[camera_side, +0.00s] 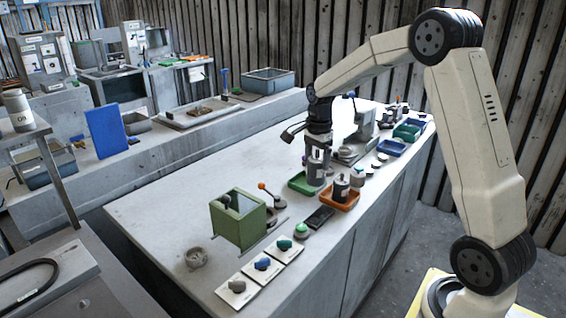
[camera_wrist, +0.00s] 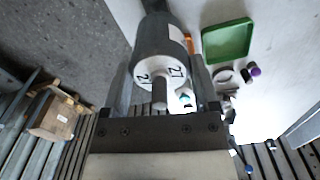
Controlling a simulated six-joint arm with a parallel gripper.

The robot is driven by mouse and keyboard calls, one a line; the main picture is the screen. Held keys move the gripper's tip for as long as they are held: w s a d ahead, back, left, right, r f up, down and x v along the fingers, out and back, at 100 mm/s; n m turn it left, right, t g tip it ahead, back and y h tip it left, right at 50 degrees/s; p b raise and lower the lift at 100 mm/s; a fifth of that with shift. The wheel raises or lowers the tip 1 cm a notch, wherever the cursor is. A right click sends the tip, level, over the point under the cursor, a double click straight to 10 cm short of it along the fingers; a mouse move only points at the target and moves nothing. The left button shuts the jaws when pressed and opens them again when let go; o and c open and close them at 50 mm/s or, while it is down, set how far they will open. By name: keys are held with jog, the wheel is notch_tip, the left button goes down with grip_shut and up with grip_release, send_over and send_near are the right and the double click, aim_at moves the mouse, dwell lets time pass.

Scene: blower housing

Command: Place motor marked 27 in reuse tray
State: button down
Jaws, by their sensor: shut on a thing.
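The motor marked 27 is a grey-white cylinder with a shaft stub, seen end-on in the wrist view (camera_wrist: 160,62) and upright in the side view (camera_side: 316,172). My gripper (camera_side: 317,152) is shut on it, with one finger on each side. In the side view the motor overlaps the right part of a green tray (camera_side: 296,184); I cannot tell whether it touches it. In the wrist view a green tray (camera_wrist: 228,42) shows empty, to the right of the motor. No label marking a reuse tray is readable.
A second dark motor (camera_side: 341,186) stands in an orange tray (camera_side: 349,204) close by on the right. A green open-topped box (camera_side: 238,226) and a lever with an orange knob (camera_side: 271,194) stand nearer the camera. The bench's left middle is clear.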

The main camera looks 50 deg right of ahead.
jog(key=d, duration=0.7)
jog(key=shift+s+d, duration=0.3)
jog(key=shift+d, duration=0.05)
jog(key=shift+w, duration=0.1)
jog(key=w+d+f, duration=0.6)
jog(key=w+f, duration=0.3)
jog(key=w, duration=0.2)
jog(key=shift+w, duration=0.4)
jog(key=shift+f, duration=0.15)
jog(key=shift+w+d+f, duration=0.1)
jog(key=shift+w+f, duration=0.05)
jog(key=shift+f, duration=0.8)
jog(key=shift+w+f, duration=0.1)
jog(key=shift+f, duration=0.8)
jog(key=shift+f, duration=0.1)
